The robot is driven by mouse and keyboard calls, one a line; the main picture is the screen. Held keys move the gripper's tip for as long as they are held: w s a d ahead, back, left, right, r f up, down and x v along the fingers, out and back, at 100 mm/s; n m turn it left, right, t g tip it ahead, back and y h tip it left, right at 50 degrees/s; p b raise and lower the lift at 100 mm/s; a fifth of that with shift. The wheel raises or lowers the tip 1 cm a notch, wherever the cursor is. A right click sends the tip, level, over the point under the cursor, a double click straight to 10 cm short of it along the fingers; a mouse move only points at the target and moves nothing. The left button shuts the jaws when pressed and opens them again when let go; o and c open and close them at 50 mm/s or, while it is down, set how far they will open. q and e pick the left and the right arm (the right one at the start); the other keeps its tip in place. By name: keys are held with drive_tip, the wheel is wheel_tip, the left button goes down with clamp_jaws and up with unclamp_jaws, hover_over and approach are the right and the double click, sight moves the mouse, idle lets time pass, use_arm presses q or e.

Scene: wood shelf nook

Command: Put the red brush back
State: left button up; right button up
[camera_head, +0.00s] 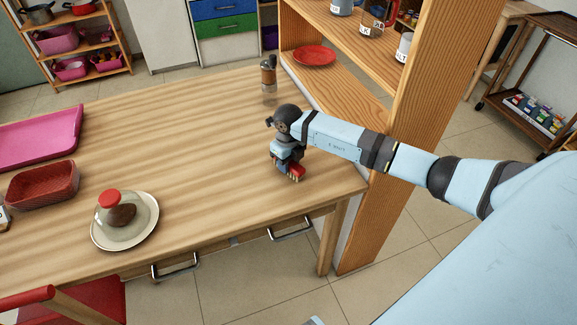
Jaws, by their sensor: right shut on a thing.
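My right gripper (289,172) points down at the right end of the wooden table, near its front edge. It is shut on a small red thing, which appears to be the red brush (297,171). Only a little red shows at the fingers, and the rest is hidden by the gripper. I cannot tell whether the brush touches the tabletop. My left gripper is not in view.
A wooden shelf (409,103) with a red plate (315,55) and mugs stands right of the table (190,135). A pepper mill (268,80) stands behind the gripper. A covered plate (146,232), red basket (43,184) and pink tray (40,138) are left. The table's middle is clear.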

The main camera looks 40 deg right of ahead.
drive_tip(key=shift+r, duration=0.15)
drive_tip(key=shift+f, duration=0.25)
drive_tip(key=o, duration=0.9)
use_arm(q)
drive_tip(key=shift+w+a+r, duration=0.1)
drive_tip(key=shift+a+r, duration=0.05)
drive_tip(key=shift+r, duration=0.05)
use_arm(e)
drive_tip(key=shift+r, duration=0.1)
